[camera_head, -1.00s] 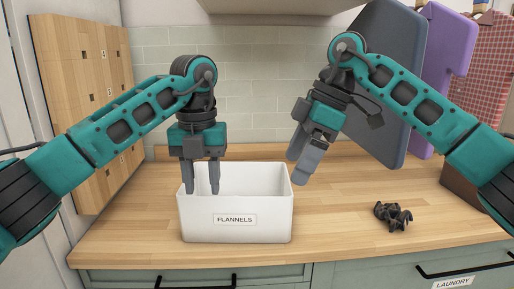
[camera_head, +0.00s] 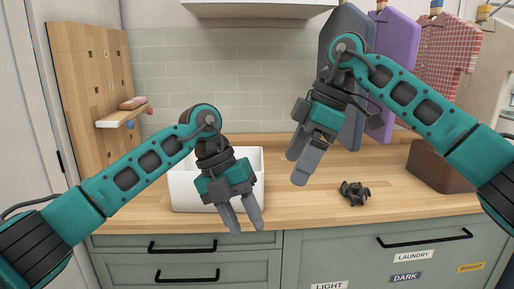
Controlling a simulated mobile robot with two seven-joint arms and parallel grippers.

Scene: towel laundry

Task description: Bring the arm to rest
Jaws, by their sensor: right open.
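My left gripper (camera_head: 248,217) hangs in front of the white box (camera_head: 190,190), tilted down to the right. Its two fingers are apart and nothing is between them. My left arm covers much of the box's front, and its label is hidden. My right gripper (camera_head: 300,168) hangs above the counter to the right of the box, pointing down to the left. Its fingers overlap in this view, and nothing shows in them.
The wooden counter (camera_head: 310,205) holds a small dark object (camera_head: 354,193) and a brown box (camera_head: 437,168) at right. A wooden pegboard (camera_head: 90,90) stands at left. Drawers with black handles (camera_head: 183,246) are below.

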